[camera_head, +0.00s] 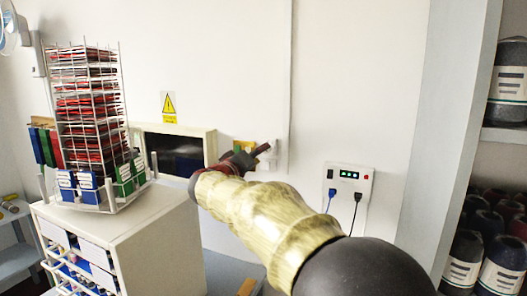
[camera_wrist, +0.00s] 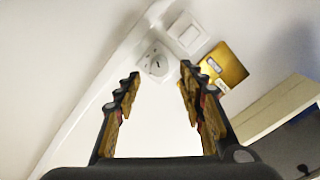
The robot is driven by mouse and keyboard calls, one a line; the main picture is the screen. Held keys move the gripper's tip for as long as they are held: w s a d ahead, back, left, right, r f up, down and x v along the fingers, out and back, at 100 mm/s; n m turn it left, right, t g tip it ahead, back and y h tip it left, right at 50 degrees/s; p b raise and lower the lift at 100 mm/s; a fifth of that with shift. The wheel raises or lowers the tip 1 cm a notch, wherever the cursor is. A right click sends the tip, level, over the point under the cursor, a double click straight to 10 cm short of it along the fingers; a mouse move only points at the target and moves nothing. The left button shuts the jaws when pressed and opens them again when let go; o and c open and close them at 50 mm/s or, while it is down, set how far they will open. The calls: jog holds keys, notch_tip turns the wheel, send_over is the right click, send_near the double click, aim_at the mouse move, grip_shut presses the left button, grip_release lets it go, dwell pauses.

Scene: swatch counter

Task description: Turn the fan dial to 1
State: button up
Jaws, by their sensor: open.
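The fan dial (camera_wrist: 157,63) is a small white round knob on a white wall strip in the wrist view, with a dark mark on its face and small marks around it. My gripper (camera_wrist: 161,76) is open, with one dark, yellow-patched finger on each side of the view. The dial appears between and beyond the fingertips, with no visible contact. In the head view my gripper (camera_head: 253,156) is at the wall, and it and my arm hide most of the dial area. I cannot read the dial's setting.
A white rocker switch (camera_wrist: 186,33) and a yellow plate (camera_wrist: 225,65) sit beside the dial. A white cabinet (camera_head: 155,235) bears a swatch rack (camera_head: 92,125) at left. A socket panel (camera_head: 348,190) with plugged cords is right of my arm. Shelves (camera_head: 505,134) stand far right.

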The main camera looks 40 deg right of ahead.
jog(key=x, duration=0.4)
jog(key=shift+w+d, duration=0.1)
jog(key=shift+d, duration=0.1)
grip_shut()
dwell(0.4)
